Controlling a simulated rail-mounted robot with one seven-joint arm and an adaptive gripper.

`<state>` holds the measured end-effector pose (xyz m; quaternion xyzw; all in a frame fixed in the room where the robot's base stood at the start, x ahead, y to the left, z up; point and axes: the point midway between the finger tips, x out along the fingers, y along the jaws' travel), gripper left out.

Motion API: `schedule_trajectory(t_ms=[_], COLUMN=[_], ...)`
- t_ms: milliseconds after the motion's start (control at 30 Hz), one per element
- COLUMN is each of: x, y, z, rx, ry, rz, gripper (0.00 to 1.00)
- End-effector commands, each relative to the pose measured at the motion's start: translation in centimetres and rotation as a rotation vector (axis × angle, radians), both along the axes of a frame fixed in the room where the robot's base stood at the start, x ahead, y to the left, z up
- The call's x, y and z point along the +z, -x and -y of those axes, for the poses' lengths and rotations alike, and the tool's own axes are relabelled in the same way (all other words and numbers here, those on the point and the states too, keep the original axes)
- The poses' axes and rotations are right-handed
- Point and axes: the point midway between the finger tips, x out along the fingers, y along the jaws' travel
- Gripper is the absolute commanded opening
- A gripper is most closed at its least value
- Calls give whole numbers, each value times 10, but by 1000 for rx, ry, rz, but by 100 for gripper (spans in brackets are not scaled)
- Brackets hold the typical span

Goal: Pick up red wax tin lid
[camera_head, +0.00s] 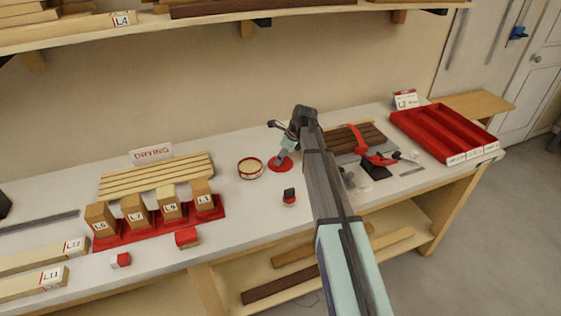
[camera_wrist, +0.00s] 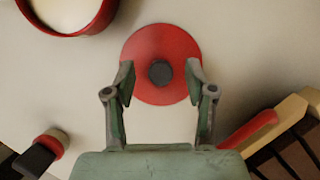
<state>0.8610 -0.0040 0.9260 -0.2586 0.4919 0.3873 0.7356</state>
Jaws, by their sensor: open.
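The red wax tin lid (camera_wrist: 160,90) is a flat red disc with a dark round knob (camera_wrist: 160,72) at its centre. It lies on the bench; in the head view its red edge (camera_head: 276,168) shows beneath my gripper. My gripper (camera_wrist: 160,82) is open, with one finger on each side of the knob, over the lid. I cannot tell whether the fingers touch the lid. The red wax tin (camera_head: 250,169), open with pale wax inside, stands just left of the lid; it also shows at the top left of the wrist view (camera_wrist: 66,12).
A small red-and-black item (camera_head: 289,198) stands in front of the lid. A red clamp (camera_head: 372,150) on dark slats lies to the right, with a red divided tray (camera_head: 440,132) beyond. A red rack (camera_head: 160,229) holds several labelled blocks at left.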

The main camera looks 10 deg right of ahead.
Motion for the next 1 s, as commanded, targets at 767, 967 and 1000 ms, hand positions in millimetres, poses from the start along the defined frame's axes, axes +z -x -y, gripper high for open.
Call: schedule_trajectory(t_ms=[767,967,1000], x=[-13,-10,-9], y=[-3,-3,-3], z=[-4,-4,-4], rx=[0,0,1], ry=[0,1,1], rz=[0,1,1], gripper=[0,0,0])
